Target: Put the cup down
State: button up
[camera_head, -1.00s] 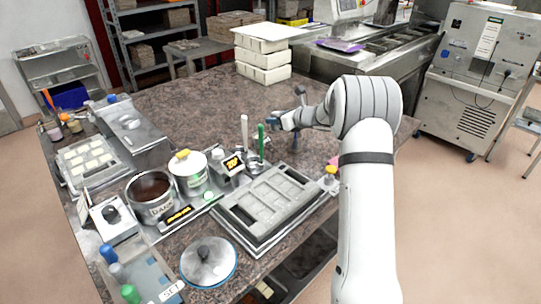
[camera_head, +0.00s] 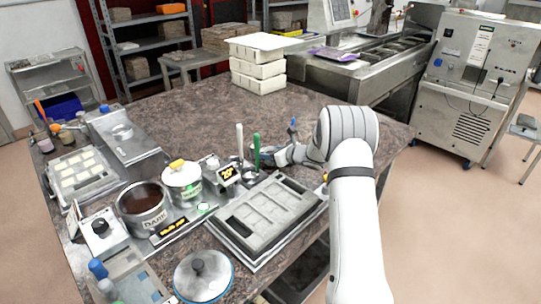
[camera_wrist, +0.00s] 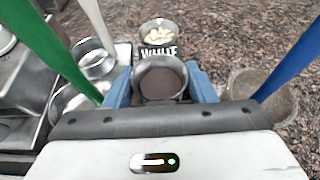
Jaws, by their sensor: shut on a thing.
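My gripper (camera_wrist: 160,88) has its blue fingers on either side of a small metal cup (camera_wrist: 160,66) in the wrist view. The cup is upright, with a dark interior; I cannot tell whether it holds anything. A cup labelled WHITE (camera_wrist: 158,49), with pale pieces in it, stands just beyond it. The gap between cup and worktop cannot be judged.
A green handle (camera_wrist: 50,48) and a white handle (camera_wrist: 95,22) rise beside metal pots on the left. A blue handle (camera_wrist: 292,58) rises on the right by a round container (camera_wrist: 265,92). A grey mould (camera_head: 265,215) lies in front.

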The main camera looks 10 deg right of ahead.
jog(key=shift+f, duration=0.7)
jog(key=shift+r, duration=0.1)
jog(key=shift+f, duration=0.2)
jog(key=o, duration=0.7)
jog(key=shift+r, duration=0.1)
